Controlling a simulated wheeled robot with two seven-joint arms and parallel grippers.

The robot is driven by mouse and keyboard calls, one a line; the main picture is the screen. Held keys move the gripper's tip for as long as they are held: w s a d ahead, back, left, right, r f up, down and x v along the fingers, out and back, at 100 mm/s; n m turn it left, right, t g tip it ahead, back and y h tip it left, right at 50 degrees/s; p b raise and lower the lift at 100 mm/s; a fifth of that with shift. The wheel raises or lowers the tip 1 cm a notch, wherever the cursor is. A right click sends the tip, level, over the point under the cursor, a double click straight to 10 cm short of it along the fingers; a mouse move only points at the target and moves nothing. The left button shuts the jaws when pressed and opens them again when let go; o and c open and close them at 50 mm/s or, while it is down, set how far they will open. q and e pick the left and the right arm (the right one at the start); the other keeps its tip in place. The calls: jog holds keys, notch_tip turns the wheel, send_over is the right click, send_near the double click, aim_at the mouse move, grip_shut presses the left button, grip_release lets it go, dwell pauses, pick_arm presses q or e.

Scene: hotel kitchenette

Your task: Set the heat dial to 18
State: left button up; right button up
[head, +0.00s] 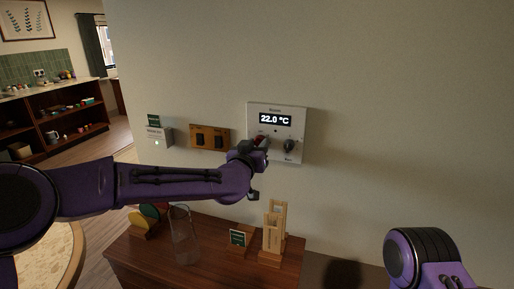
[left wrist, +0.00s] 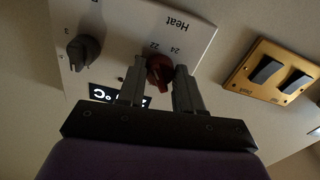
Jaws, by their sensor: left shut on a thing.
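A pale thermostat panel (head: 298,112) on the wall reads 22.0 °C on its display (head: 275,119). Its red heat dial (head: 260,140) is at the left, partly hidden behind my left gripper (head: 256,149). In the left wrist view the panel (left wrist: 200,38) appears upside down, with the word Heat and the marks 22 and 24 near the red dial (left wrist: 160,72). The two grey fingers of my left gripper (left wrist: 160,79) are shut on the dial, one on each side. A dark second knob (head: 290,146) is at the panel's right. My right gripper is out of view.
Below, a wooden cabinet (head: 205,268) carries a glass vase (head: 184,240), a small sign (head: 238,239) and a wooden stand (head: 272,240).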

pick_arm(q)
jog(key=n+b, duration=0.2)
jog(key=n, duration=0.3)
jog(key=shift+f, duration=0.1)
jog(key=shift+n+b, duration=2.85)
jog(key=shift+n, duration=3.75)
jog(key=shift+r, duration=0.2)
jog(key=o, duration=1)
jog(key=shift+s, duration=0.15)
